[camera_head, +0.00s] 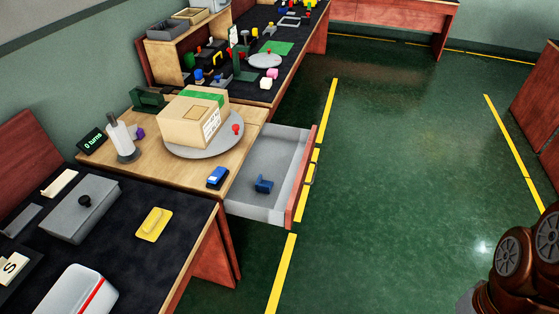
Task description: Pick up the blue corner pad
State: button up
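A dark blue angled piece (263,184), which looks like the blue corner pad, lies on the floor of an open grey drawer (258,208). A brighter blue block-like thing with a pale patch (217,177) sits on the wooden tabletop, just left of the drawer; I cannot tell exactly what it is. My gripper is not in view. Only brown, rounded parts of my own arm show at the lower right edge, well away from the drawer.
A cardboard box (194,118) with green tape sits on a grey round turntable (231,144), beside a small red piece (236,128). The drawer's red front (301,178) juts over the green floor (400,180), which is clear. A dark bench with a yellow pad (153,224) stands nearer.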

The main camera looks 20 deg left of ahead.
aim_at(264, 186)
jog(key=i, duration=3.1)
jog(key=u, duration=4.6)
